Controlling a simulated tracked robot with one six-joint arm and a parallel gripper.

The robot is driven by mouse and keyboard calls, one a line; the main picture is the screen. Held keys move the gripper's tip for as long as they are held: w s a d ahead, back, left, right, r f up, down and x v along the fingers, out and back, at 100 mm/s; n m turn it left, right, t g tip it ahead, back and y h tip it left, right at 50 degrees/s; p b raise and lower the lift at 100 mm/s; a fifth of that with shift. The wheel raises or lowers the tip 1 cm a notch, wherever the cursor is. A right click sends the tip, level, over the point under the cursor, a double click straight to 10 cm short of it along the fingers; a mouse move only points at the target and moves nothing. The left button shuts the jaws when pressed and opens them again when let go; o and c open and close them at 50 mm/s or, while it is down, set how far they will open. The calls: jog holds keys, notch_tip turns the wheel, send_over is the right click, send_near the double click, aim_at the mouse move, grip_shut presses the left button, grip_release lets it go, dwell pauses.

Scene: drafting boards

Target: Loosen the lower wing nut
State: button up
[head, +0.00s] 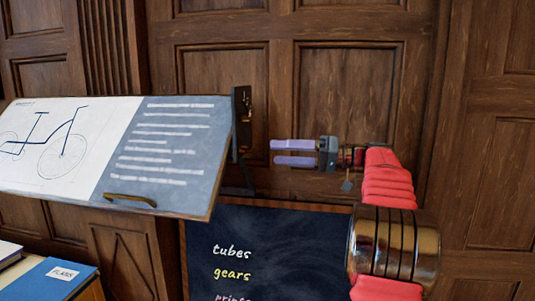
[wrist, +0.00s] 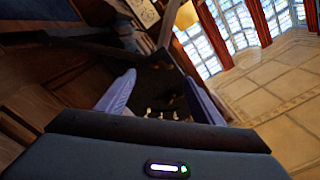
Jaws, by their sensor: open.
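A tilted drafting board (head: 165,150) fills the left of the head view. A dark upright bracket plate (head: 241,112) stands at its right edge, with small brass-coloured parts on it. They are too small to tell which is the lower wing nut. My gripper (head: 270,152) is to the right of the plate, level with its lower part, pointing left. Its two lilac fingers are apart with nothing between them, and a gap separates them from the plate. In the wrist view my gripper (wrist: 160,78) is also open, with the dark plate (wrist: 158,88) and small brass-coloured bits between and beyond the fingers.
A blackboard (head: 270,245) with chalk words stands below the drafting board. Wood panelling (head: 345,90) stands behind. The wrist view shows tall windows (wrist: 235,25) and open tiled floor (wrist: 275,95).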

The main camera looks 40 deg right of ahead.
jog(key=v, duration=0.5)
jog(key=shift+s+d, duration=0.1)
dwell(0.5)
